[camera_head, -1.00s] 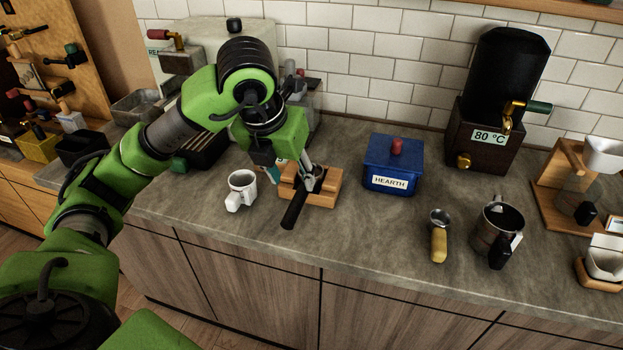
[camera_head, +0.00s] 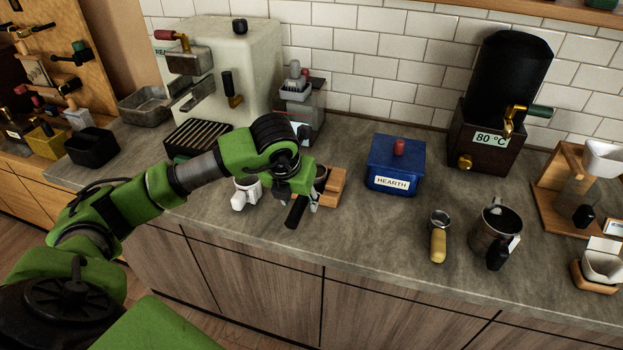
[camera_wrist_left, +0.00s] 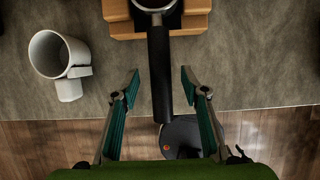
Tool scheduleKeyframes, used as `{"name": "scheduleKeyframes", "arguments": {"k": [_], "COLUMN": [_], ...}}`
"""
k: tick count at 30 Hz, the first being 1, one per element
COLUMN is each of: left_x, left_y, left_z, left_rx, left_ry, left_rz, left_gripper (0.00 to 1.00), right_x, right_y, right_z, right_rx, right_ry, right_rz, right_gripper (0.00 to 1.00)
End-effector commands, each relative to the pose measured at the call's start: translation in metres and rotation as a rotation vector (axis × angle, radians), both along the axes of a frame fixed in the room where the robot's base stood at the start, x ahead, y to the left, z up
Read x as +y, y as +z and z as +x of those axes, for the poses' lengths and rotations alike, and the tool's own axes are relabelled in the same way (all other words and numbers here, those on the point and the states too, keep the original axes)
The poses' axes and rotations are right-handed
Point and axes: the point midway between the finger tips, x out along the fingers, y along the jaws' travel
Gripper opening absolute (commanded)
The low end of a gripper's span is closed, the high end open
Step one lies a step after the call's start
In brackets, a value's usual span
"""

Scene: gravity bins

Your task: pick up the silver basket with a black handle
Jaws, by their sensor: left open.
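The silver basket with a black handle rests on a wooden stand (camera_head: 336,184) on the counter. In the head view my left gripper (camera_head: 306,200) hides most of its metal part, and its black handle (camera_head: 295,213) sticks out toward the counter's front edge. In the left wrist view the black handle (camera_wrist_left: 159,65) runs between the two fingers of my left gripper (camera_wrist_left: 160,85), with space on both sides. The gripper is open and holds nothing. The basket's metal ring (camera_wrist_left: 153,6) shows at the top edge. My right gripper is not in view.
A white mug (camera_head: 243,193) stands just left of the stand. A blue box (camera_head: 394,165) labelled HEARTH is to the right. Farther right are a yellow-handled scoop-like tool (camera_head: 438,240) and a metal pitcher (camera_head: 496,233). An espresso machine (camera_head: 240,60) stands behind.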

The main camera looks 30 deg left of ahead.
Motion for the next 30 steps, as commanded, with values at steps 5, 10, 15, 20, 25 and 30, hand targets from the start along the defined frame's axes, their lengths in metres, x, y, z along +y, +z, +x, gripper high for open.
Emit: {"name": "scheduleKeyframes", "arguments": {"k": [5,10,15,20,25,30], "left_x": [0.000,0.000,0.000,0.000,0.001,0.000], "left_y": [-0.009,-0.009,-0.008,-0.006,-0.006,0.002], "left_z": [0.003,0.003,0.003,0.004,0.004,0.005], "left_rx": [0.000,0.000,0.000,-0.005,-0.006,-0.009], "left_ry": [-0.001,-0.001,-0.001,-0.001,-0.001,-0.001], "left_rz": [0.000,-0.001,-0.001,-0.001,0.000,-0.001], "left_gripper": [0.41,0.36,0.00,0.00,0.00,0.00], "right_x": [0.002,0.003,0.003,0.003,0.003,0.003], "right_y": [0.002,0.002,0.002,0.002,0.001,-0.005], "right_z": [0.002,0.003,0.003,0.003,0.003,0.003], "right_rx": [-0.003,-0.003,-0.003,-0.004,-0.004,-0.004], "right_ry": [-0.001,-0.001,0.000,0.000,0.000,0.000], "right_rz": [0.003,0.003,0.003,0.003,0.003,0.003], "right_gripper": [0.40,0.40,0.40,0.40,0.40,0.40]}}
